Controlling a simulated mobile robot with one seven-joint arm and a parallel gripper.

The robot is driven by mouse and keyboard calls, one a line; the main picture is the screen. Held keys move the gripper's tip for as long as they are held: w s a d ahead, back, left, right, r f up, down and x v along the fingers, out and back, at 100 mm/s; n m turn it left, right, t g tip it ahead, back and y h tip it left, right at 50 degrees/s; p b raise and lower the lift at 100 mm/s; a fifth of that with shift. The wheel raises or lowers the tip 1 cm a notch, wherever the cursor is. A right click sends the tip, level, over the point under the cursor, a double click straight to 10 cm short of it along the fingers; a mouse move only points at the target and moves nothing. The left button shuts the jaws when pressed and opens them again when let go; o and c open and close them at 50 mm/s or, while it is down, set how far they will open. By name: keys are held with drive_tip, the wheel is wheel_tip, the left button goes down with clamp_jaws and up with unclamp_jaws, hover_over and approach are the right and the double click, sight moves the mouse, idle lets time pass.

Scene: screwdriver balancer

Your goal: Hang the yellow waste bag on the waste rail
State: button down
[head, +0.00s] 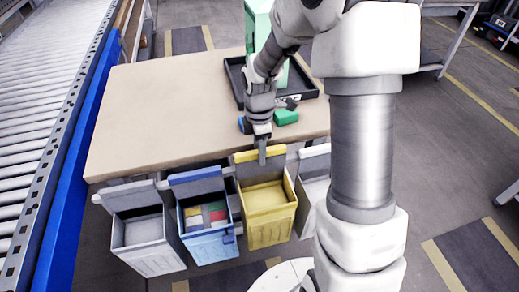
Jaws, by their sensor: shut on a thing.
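The yellow waste bag (267,230) is a box-like open container with a raised back edge. It is at the table's front, between a blue bag and a white bag. My gripper (262,155) points down at the middle of its back edge and is shut on it. The bag is roughly upright, and its inside looks empty. The waste rail runs along the table's front edge and is mostly hidden behind the bags. I cannot tell whether the yellow bag rests on the rail or is held just off it.
A grey bag (148,245) and a blue bag (208,242) with coloured pieces inside hang to the left. A white bag (312,198) is close on the right, partly behind my arm. The table (150,115) bears a black tray (236,80) and a green block (285,117); its left is clear.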

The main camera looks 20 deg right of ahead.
drive_tip(key=shift+f+b, duration=0.8)
drive_tip(key=shift+f, duration=0.6)
idle(0.4)
drive_tip(key=shift+c, duration=1.4)
unclamp_jaws()
drive_tip(key=shift+r, duration=0.1)
wheel_tip(320, 180, up, 17)
drive_tip(key=p, duration=0.5)
drive_tip(key=s+r+m+t, duration=0.3)
drive_tip(key=s+r+m, duration=0.3)
drive_tip(key=s+m, duration=0.3)
drive_tip(key=s+r+m+t, duration=0.3)
drive_tip(key=s+r+m, duration=0.3)
drive_tip(key=s+m, duration=0.35)
wheel_tip(320, 180, up, 12)
drive_tip(key=p, duration=1.3)
drive_tip(key=shift+s+r, duration=0.15)
drive_tip(key=shift+s, duration=0.15)
drive_tip(key=shift+n, duration=0.25)
